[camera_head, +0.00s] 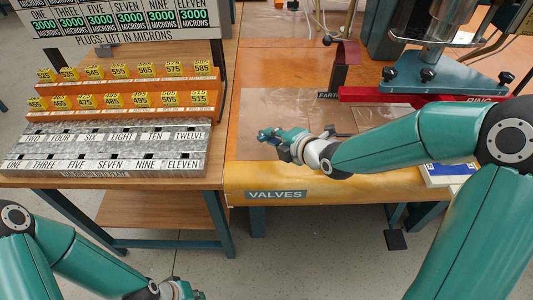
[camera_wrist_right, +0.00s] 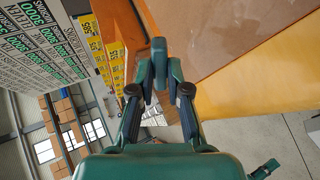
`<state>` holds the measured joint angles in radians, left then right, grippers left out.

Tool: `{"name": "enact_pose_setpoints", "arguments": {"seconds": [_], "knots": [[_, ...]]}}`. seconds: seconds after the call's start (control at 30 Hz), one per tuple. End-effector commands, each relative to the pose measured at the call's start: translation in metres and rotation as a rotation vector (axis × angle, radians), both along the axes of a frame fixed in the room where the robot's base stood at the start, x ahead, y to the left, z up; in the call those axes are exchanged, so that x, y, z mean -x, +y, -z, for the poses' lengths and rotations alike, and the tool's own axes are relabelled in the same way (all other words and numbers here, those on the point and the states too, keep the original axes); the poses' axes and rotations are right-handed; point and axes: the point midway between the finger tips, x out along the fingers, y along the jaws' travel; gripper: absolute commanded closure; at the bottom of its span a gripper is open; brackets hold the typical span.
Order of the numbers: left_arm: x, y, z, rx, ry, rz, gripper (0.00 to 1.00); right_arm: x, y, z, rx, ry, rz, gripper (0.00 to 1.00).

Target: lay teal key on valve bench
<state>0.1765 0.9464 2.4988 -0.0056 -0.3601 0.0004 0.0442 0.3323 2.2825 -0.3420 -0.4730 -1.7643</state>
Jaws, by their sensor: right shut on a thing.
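My right gripper (camera_head: 280,138) reaches in from the right over the front left part of the valve bench (camera_head: 345,187). In the right wrist view its two fingers (camera_wrist_right: 159,92) close on a small dark teal piece (camera_wrist_right: 159,58), which looks like the teal key. In the head view only a small dark bit of it (camera_head: 265,133) shows at the gripper's tip. I cannot tell whether it touches the bench. My left gripper (camera_head: 180,291) is cut by the bottom edge of the head view, low in front of the tables; its fingers are not clear.
Left of a narrow gap stands a wooden table with a grey numbered block (camera_head: 105,150) and orange racks of yellow tags (camera_head: 130,92). A red bar (camera_head: 385,96) and a teal press base (camera_head: 440,75) stand at the bench's right rear. The bench's left surface looks mostly clear.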

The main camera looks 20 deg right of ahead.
Motion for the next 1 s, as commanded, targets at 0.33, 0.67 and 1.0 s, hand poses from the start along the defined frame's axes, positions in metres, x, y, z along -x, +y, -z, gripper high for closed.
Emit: {"name": "enact_pose_setpoints", "arguments": {"seconds": [0.33, 0.67, 1.0], "knots": [[0.0, 0.0, 0.045, 0.0, 0.001, 0.0, 1.0, -0.001, 0.0, 0.042, 0.0, -0.004, 0.0, 1.0], [0.0, 0.0, 0.052, 0.0, 0.0, 0.0, 1.0, 0.0, -0.002, 0.046, -0.001, -0.002, 0.002, 1.0], [0.0, 0.0, 0.051, 0.0, 0.0, 0.0, 1.0, 0.0, -0.001, 0.046, 0.0, -0.001, 0.002, 0.67]]}}
